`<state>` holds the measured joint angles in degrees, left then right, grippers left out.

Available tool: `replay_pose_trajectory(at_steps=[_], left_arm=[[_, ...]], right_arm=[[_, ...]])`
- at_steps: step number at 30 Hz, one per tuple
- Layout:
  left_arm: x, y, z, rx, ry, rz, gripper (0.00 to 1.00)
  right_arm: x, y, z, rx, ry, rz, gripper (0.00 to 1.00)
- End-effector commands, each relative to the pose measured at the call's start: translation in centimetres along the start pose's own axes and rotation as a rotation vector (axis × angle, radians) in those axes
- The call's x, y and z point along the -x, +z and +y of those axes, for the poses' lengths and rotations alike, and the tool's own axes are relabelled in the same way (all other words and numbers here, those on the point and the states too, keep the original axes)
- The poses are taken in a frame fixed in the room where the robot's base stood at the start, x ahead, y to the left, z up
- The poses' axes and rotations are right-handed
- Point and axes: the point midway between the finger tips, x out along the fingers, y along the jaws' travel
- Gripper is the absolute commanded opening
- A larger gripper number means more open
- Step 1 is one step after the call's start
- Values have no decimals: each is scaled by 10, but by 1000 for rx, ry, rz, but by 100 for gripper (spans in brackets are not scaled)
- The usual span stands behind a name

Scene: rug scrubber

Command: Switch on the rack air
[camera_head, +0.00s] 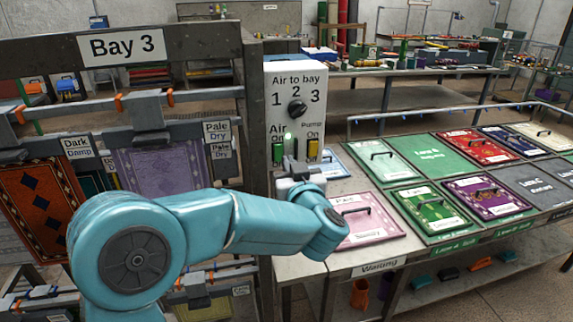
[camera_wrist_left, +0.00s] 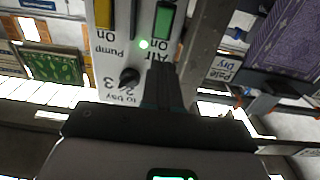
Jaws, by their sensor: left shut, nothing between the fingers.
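The white control panel (camera_head: 296,82) is marked "Air to bay" 1, 2, 3 and has a black knob (camera_head: 297,108); I cannot tell surely where the knob points. Below are a green Air switch (camera_head: 278,152) and a yellow Pump switch (camera_head: 313,149), each marked On. A green lamp (camera_head: 288,140) between them looks lit. In the left wrist view the panel is upside down, with the Air switch (camera_wrist_left: 165,20) and lamp (camera_wrist_left: 143,44). My left gripper (camera_wrist_left: 161,66) is shut and empty, its tips close in front of the Air label, just short of the switch in the picture. Contact is unclear.
The rack under the Bay 3 sign (camera_head: 122,45) holds a red rug (camera_head: 38,205) and a purple rug (camera_head: 160,170) left of the panel.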

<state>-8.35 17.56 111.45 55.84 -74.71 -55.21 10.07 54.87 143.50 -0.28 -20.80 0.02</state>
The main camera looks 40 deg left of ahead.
Motion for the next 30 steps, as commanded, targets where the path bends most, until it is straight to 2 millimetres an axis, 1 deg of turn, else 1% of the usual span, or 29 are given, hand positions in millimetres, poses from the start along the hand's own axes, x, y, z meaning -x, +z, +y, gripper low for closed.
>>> replay_pose_trajectory(at_steps=[1, 6, 9, 12, 27, 30], left_arm=[[10, -1, 0, 2, 4, 2, 0], [38, -6, 1, 1, 4, 1, 0], [49, -8, 0, 1, 1, 1, 0], [54, -9, 0, 0, 1, 1, 0], [57, -10, 0, 0, -1, 0, 0], [54, -7, -3, -4, -10, -3, 0]], right_arm=[[-4, 0, 1, 0, 0, 0, 53], [-8, 0, 3, 0, 0, 0, 53], [-9, 0, 3, 0, 0, 0, 53], [-10, 0, 4, 0, 0, 0, 53], [-10, 0, 4, 0, 0, 0, 53], [-10, 0, 4, 0, 0, 0, 53]])
